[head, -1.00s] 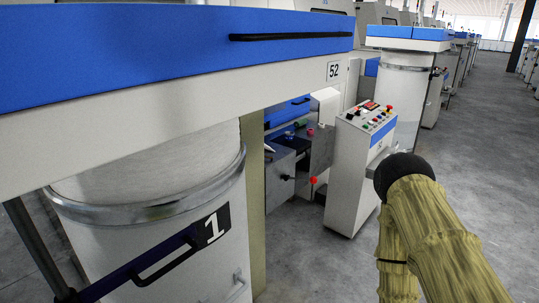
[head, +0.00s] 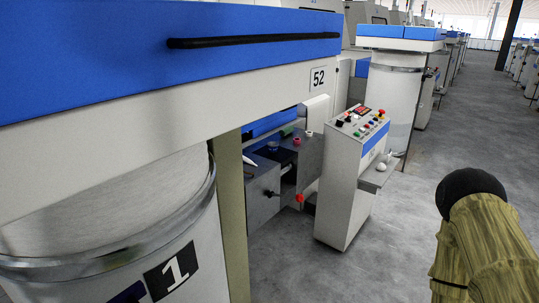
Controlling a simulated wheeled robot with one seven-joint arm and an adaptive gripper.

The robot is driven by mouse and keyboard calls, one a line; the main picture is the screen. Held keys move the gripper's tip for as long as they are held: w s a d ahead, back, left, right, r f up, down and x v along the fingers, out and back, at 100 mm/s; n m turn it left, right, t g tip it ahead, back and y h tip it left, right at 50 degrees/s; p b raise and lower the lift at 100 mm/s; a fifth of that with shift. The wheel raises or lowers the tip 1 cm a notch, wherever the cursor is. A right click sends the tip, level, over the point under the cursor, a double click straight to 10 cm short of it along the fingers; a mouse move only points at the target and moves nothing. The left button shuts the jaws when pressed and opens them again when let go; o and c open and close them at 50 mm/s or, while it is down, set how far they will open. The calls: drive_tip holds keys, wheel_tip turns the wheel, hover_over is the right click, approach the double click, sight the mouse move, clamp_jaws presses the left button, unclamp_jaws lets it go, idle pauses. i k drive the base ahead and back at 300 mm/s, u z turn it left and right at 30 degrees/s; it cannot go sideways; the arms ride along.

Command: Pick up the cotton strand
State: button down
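A small white lump (head: 382,167) rests on a narrow grey shelf (head: 376,180) on the right side of the control console. It may be the cotton strand, but it is too small to be sure. A thin white piece (head: 248,160) also lies on the open grey box (head: 262,184) under the machine; I cannot tell what it is. My arm, in a yellowish cover with a black rounded joint, shows at the lower right, well apart from the shelf. My gripper is not in view.
The control console (head: 341,190) with coloured buttons stands in the middle. Machine 52 (head: 265,85), with its blue cover, overhangs the left. A white can (head: 188,277) marked 1 stands below it. Another can (head: 392,92) stands behind the console. Grey floor (head: 400,255) is open to the right.

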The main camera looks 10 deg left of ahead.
sight(245, 159)
drive_tip(key=u, duration=0.25)
drive_tip(key=i, duration=0.85)
drive_tip(key=z, duration=1.4)
drive_tip(key=i, duration=2.5)
drive_tip(key=u, duration=2.55)
